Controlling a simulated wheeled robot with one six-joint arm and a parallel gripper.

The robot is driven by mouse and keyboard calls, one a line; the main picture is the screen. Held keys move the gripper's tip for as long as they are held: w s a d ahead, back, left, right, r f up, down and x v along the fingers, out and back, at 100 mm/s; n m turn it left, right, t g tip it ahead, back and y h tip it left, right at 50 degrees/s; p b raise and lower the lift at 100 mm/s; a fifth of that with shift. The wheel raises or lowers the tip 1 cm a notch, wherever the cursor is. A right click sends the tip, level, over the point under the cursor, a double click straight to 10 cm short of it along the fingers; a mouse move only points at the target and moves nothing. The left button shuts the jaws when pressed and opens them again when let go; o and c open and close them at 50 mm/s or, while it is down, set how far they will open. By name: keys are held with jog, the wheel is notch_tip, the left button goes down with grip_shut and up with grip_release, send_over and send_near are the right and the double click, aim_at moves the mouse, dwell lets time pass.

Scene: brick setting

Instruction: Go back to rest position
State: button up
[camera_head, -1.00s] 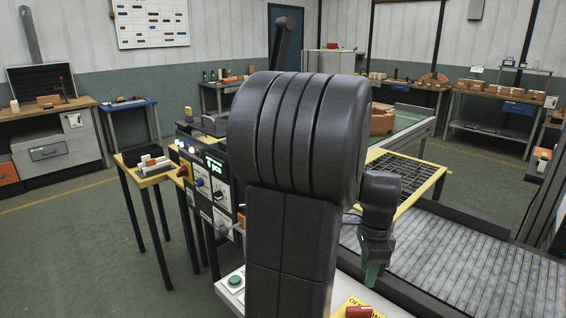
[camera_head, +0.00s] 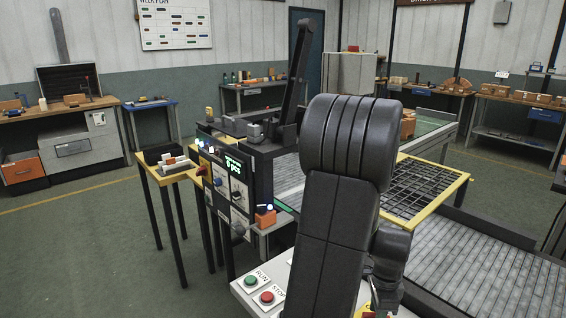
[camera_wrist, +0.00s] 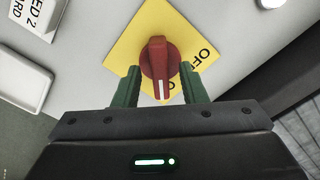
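My gripper (camera_wrist: 160,76) shows in the wrist view with its two green fingers spread apart, one on each side of a red rotary knob (camera_wrist: 158,62). A gap shows between the fingers and the knob's handle, so the gripper looks open and empty. The knob sits on a yellow plate (camera_wrist: 121,46) with partly hidden black lettering. In the head view my gripper (camera_head: 381,298) is low, at the bottom edge, and its fingertips are mostly hidden. My dark arm stands in front of much of the machine.
A control box (camera_head: 228,180) with knobs and a lit display stands left of my arm. Below it are a green RUN button (camera_head: 251,281) and a red STOP button (camera_head: 267,297). A conveyor (camera_head: 480,262) lies at right. A yellow-framed grid (camera_head: 425,187) is behind my arm. Open floor lies left.

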notch_tip(320, 180, up, 13)
notch_tip(320, 180, down, 13)
jog(key=shift+f, duration=0.2)
jog(key=shift+r+n, duration=0.15)
jog(key=shift+n, duration=0.15)
jog(key=shift+r+n, duration=0.1)
jog(key=shift+n, duration=0.7)
jog(key=n+p, duration=0.1)
jog(key=n, duration=0.4)
notch_tip(320, 180, up, 14)
jog(key=shift+p, duration=0.35)
